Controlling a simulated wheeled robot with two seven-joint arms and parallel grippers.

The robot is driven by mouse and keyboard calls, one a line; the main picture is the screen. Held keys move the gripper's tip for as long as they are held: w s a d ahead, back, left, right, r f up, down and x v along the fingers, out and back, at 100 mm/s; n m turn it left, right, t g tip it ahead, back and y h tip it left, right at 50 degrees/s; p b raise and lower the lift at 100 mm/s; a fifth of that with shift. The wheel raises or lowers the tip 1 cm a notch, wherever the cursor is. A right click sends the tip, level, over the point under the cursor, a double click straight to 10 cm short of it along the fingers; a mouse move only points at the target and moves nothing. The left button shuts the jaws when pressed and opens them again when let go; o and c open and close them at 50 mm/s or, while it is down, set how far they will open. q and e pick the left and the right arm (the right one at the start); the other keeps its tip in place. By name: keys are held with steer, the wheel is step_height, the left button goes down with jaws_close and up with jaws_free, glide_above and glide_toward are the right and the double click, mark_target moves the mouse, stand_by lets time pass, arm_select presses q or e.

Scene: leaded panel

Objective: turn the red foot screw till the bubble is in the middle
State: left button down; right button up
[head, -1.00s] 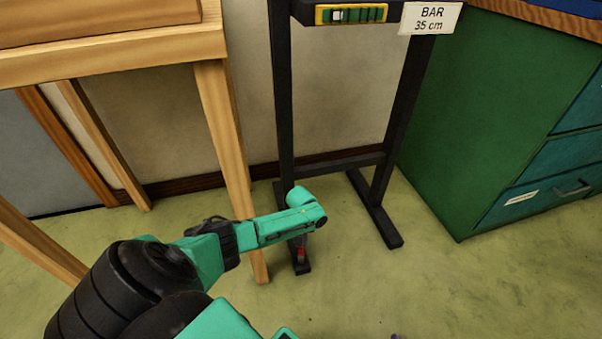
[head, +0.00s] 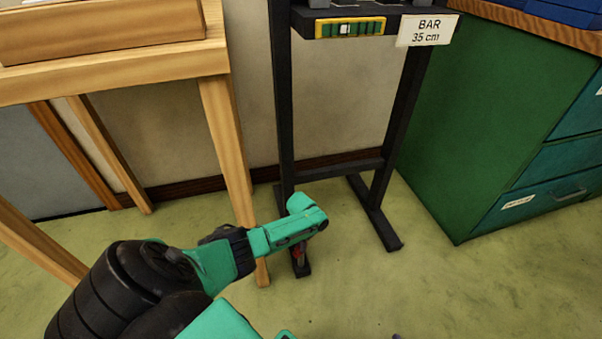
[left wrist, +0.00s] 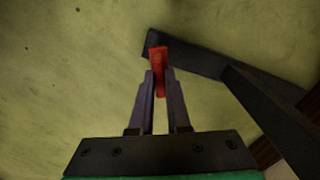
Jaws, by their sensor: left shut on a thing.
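The red foot screw (head: 299,256) is at the front end of the stand's left foot, low near the floor. My left gripper (left wrist: 160,80) is shut on the red foot screw, with its two purple fingers on either side of it in the left wrist view. In the head view my left wrist hides part of the fingers and screw. The yellow-edged green level (head: 368,28) is on the front of the dark stand's top. Its pale bubble (head: 345,29) sits slightly left of the middle. Of my right gripper, only a small purple tip seems to show at the bottom edge.
The dark stand (head: 285,130) bears a sign (head: 428,30) reading "BAR 35 cm". A wooden table (head: 222,130) stands close on the left, its leg near my left wrist. A green cabinet (head: 480,120) stands on the right. The floor (head: 460,290) in front is clear.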

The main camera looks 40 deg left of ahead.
arm_select(q)
steer(key=m, duration=0.5)
steer(key=shift+m, duration=0.3)
steer(key=m, duration=0.5)
steer(key=shift+m, duration=0.4)
steer(key=c, duration=0.9)
jaws_free()
